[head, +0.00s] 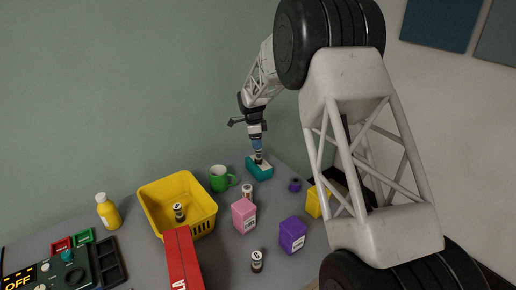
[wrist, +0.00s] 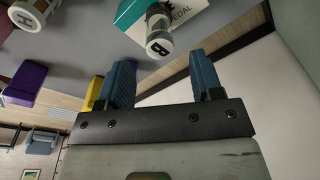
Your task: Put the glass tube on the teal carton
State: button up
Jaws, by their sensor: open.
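A glass tube (wrist: 159,30) with a dark B on its pale end cap stands on the teal carton (wrist: 133,11), as far as I can tell upright. In the head view the teal carton (head: 262,173) is at the back right of the table, with the tube (head: 258,159) on its top. My gripper (head: 257,149) is right above it, pointing down. In the wrist view my gripper (wrist: 162,70) has its blue fingers spread apart, with the tube's end just beyond the gap and nothing held. The tube's foot is partly hidden in the head view.
Similar tubes stand in the yellow basket (head: 150,205), behind the pink carton (head: 243,215) and at the front (head: 257,262). A green mug (head: 219,179) is left of the teal carton. A purple carton (head: 292,235), small purple item (head: 295,185) and yellow carton (head: 314,203) are to the right.

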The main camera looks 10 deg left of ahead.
notch_tip(320, 180, up, 7)
jog(key=shift+a, duration=0.4)
jog(key=shift+f, duration=0.15)
jog(key=shift+s, duration=0.1)
dwell(0.5)
jog(key=s+d+r+n+t, duration=0.1)
jog(key=s+d+r+n, duration=0.3)
jog(key=s+d+r, duration=0.7)
jog(key=s+d+r+n, duration=0.3)
jog(key=s+d+r, duration=0.4)
jog(key=s+d, duration=0.6)
jog(key=s+d+f+n, duration=0.1)
jog(key=s+d+n, duration=0.2)
jog(key=s, duration=0.9)
jog(key=s+d+f+n+t, duration=0.1)
jog(key=s+d, duration=0.4)
jog(key=s, duration=0.7)
jog(key=s+d+f+n+y, duration=0.1)
jog(key=s+d+f+n, duration=0.1)
jog(key=s, duration=1)
jog(key=d+n, duration=0.1)
jog(key=n, duration=0.1)
jog(key=shift+d+f+n, duration=0.25)
jog(key=shift+d+n, duration=0.15)
